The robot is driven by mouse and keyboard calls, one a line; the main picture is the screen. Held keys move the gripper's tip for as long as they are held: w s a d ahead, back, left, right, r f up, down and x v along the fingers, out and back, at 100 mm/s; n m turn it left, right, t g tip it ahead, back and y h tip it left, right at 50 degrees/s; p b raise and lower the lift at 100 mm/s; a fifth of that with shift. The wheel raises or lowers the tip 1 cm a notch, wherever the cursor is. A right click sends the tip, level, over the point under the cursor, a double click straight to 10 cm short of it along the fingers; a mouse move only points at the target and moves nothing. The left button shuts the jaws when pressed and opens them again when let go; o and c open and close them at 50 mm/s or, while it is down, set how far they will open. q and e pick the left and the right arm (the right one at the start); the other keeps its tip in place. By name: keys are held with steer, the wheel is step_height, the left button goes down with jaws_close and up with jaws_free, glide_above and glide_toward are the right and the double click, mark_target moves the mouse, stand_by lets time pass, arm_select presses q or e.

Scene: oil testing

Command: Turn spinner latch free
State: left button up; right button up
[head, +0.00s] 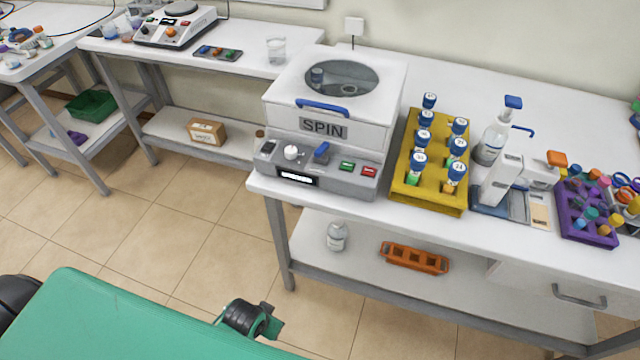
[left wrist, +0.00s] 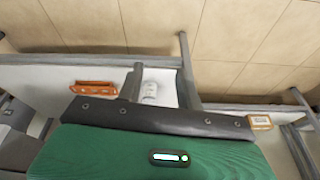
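The white and grey spinner (head: 335,120) stands on the bench in the middle of the head view, marked SPIN on its front. Its lid looks shut, with a round dark window and a blue handle (head: 323,106) at the front edge. A small blue latch lever (head: 321,149) sits tilted on the front panel, between a white knob (head: 291,152) and a green button (head: 347,166). Nothing touches the latch. A green surface fills the lower part of both views. The left wrist view does not show the spinner.
A yellow rack (head: 431,190) of blue-capped tubes stands just right of the spinner. Farther right are a pump bottle (head: 493,140) and a purple rack (head: 586,232). The lower shelf holds a bottle (head: 337,236) and an orange rack (head: 413,258). The floor before the bench is clear.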

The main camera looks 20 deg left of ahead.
arm_select(q)
steer(key=w+d+r+t+h+b, duration=0.1)
steer(key=w+r+t, duration=0.1)
steer(key=w+r, duration=0.35)
steer(key=w+r+t+h, duration=0.1)
steer(key=w+r+t, duration=0.15)
steer(key=r, duration=0.65)
steer(key=m+t+h, duration=0.1)
steer(key=t+h, duration=0.2)
steer(key=t, duration=0.7)
glide_toward(316, 154)
steer(key=shift+g, duration=0.25)
steer(key=x, duration=0.4)
steer(key=p+x, duration=0.1)
steer(key=x, duration=0.3)
steer(key=p+x, duration=0.1)
steer(key=x, duration=0.3)
steer(key=shift+w+r, duration=0.25)
steer(key=shift+r, duration=0.05)
jaws_close()
